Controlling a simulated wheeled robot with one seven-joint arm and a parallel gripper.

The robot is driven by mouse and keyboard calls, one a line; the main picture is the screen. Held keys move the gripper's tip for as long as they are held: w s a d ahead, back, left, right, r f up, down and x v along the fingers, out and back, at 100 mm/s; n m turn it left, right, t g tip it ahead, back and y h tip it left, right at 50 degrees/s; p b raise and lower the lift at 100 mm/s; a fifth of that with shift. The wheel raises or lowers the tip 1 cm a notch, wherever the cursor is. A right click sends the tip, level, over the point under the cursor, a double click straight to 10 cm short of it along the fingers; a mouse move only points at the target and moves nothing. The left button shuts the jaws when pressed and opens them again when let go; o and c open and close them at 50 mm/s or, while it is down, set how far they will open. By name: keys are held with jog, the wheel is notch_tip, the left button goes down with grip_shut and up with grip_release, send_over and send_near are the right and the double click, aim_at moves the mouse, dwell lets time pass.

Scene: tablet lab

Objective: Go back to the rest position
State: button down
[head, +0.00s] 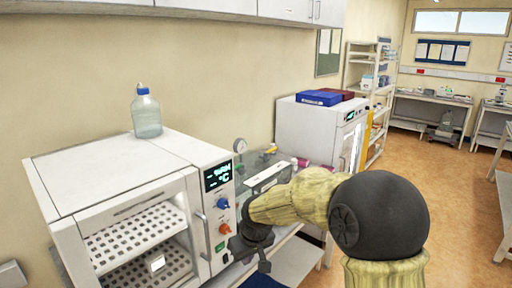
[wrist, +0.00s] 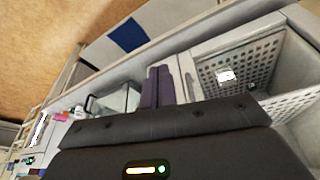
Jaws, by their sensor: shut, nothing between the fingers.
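My gripper (head: 248,246) is at the end of my arm, in front of the right side of the white oven (head: 110,175), by its control panel. In the wrist view its two dark fingers (wrist: 158,86) are together with nothing between them. The oven has perforated shelves, and a small white item (head: 155,263) sits on the lower one. It also shows in the wrist view (wrist: 225,75). I cannot tell whether a clear door covers the oven front.
A clear bottle with a blue cap (head: 146,112) stands on the oven. Right of it is bench equipment with a gauge (head: 240,146). Beyond is a white cabinet (head: 305,132) with a blue box (head: 318,98) on top. The orange floor (head: 440,190) at right is largely clear.

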jog(key=s+d+f+m+h, duration=0.1)
jog(key=s+d+f+m, duration=0.1)
jog(key=s+d, duration=0.7)
jog(key=s+d+f+m, duration=0.1)
jog(key=s+d+m, duration=0.3)
jog(key=s+d, duration=0.5)
jog(key=shift+s+d+f+m+g+h, duration=0.3)
jog(key=shift+s+d+f+h, duration=0.05)
jog(key=shift+f+h, duration=0.05)
jog(key=shift+a, duration=0.1)
